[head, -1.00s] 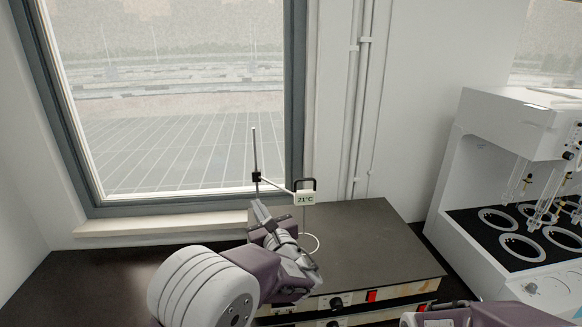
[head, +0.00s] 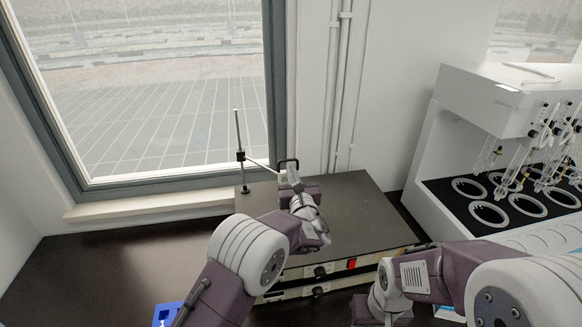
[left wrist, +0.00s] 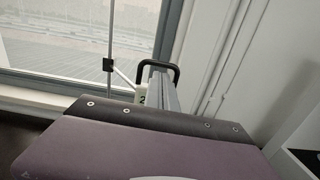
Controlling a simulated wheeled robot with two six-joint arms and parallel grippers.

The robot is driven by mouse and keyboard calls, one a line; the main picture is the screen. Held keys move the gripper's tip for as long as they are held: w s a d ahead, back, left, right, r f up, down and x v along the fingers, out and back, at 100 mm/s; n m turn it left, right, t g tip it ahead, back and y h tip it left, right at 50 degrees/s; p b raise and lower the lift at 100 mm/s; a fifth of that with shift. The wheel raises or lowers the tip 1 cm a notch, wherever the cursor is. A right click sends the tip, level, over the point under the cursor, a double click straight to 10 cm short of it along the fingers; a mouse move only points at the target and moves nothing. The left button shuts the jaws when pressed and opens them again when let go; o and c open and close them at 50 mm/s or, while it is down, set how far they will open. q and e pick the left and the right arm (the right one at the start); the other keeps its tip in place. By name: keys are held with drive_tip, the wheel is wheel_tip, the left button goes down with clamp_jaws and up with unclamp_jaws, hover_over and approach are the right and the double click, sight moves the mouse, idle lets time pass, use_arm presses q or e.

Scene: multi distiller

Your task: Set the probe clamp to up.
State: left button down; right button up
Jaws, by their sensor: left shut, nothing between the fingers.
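The probe clamp is a small black block (head: 240,155) on an upright metal rod (head: 238,125) by the window. A thin arm runs from it to a small display box with a black loop handle (head: 282,163). My left gripper (head: 291,176) is shut and empty. Its fingers are at or right beside the handle and partly hide the display box in the head view; I cannot tell if they touch. The left wrist view shows the clamp (left wrist: 108,64), the handle (left wrist: 172,69) and my finger (left wrist: 160,90) overlapping the handle. My right gripper's fingers do not show.
A flat-topped dark hot plate unit (head: 350,205) with a red switch lies under my left gripper. A white distiller (head: 450,120) with glassware and ring openings stands at the right. A blue object (head: 167,312) is at the front edge. The dark bench at the left is clear.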

use_arm(q)
drive_tip(key=shift+w+a+f, duration=0.1)
drive_tip(key=shift+w, duration=0.5)
